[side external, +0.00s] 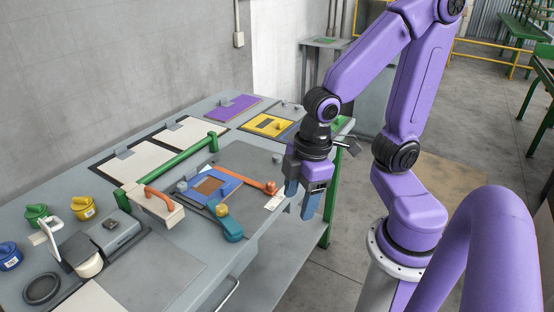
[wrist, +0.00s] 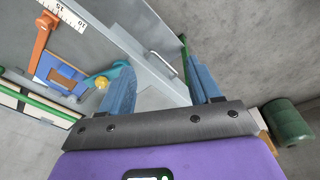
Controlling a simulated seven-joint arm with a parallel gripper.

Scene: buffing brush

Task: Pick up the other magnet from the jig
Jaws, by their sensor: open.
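The jig appears to be the blue frame (side external: 226,188) around a brown patch (side external: 208,186) on a dark grey plate on the bench. It also shows in the wrist view as a blue frame (wrist: 45,66). A small grey knob (side external: 182,186) sits at its left corner. An orange bar (side external: 245,180) with a rounded end and a teal piece (side external: 231,229) with a yellow knob (side external: 222,210) lie beside it. I cannot tell which piece is a magnet. My gripper (side external: 301,200) is open and empty, pointing down by the bench's front edge, right of the jig; its fingers show in the wrist view (wrist: 158,66).
A green rail (side external: 175,167) and a cream block with an orange handle (side external: 155,205) stand left of the jig. A white ruler (wrist: 62,14) lies near the orange bar. A drawer handle (side external: 229,294) juts from the bench front. Yellow and green pots stand far left.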

